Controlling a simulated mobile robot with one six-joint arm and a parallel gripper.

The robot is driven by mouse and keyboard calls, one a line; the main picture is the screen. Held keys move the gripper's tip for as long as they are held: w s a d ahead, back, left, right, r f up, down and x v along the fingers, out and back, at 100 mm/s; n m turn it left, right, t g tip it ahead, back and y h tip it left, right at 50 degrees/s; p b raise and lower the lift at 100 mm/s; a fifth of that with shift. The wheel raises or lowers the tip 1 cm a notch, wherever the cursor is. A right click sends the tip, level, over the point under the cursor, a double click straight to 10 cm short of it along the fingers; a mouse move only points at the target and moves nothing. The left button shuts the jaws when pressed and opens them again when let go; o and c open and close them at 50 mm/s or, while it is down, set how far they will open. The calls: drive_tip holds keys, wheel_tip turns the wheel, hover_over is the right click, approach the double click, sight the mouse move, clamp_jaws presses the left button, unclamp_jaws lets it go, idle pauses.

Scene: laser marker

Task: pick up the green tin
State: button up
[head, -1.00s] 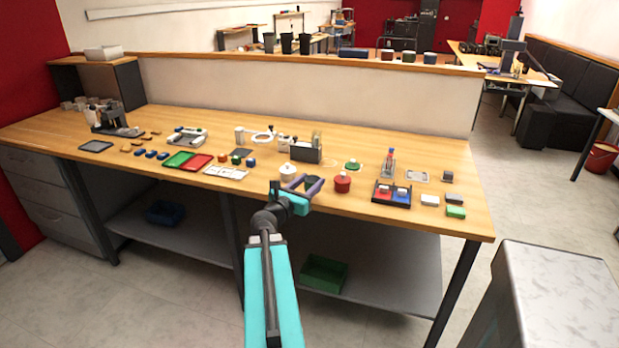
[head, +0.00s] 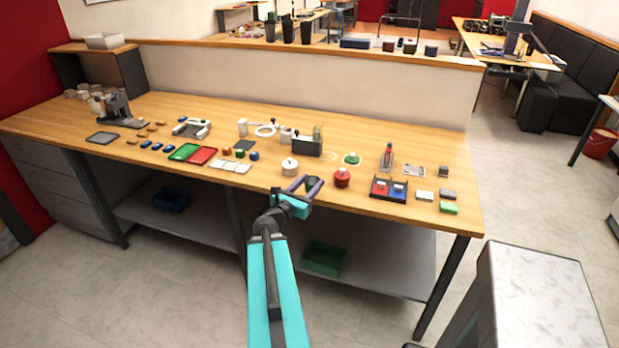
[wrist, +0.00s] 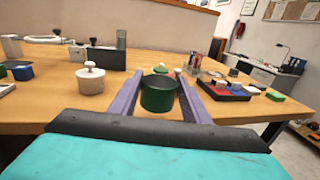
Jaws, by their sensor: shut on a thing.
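The green tin (wrist: 158,95) is a dark green, round tin. In the wrist view it stands upright between the two purple fingers of my gripper (wrist: 160,92). My gripper is shut on it. In the head view my gripper (head: 307,184) is at the front edge of the wooden bench, and the tin shows only as a small dark shape between the fingers. The tin's underside is hidden, so I cannot tell whether it touches the bench.
A white lidded pot (head: 290,168) stands to the left and a red pot (head: 342,177) close to the right. A green lidded item (head: 351,158) is behind. A black tray with red and blue blocks (head: 389,196) lies farther right.

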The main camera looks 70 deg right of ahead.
sight(308, 190)
drive_tip(key=shift+a+r+p, duration=0.25)
drive_tip(key=shift+p, duration=0.6)
drive_tip(key=shift+s+a+p, duration=0.25)
drive_tip(key=shift+a+p, duration=0.65)
drive_tip(key=shift+p, duration=0.75)
drive_tip(key=shift+s+a+p, duration=0.25)
drive_tip(key=shift+a+p, duration=0.65)
drive_tip(key=shift+p, duration=0.7)
drive_tip(key=shift+w, duration=0.1)
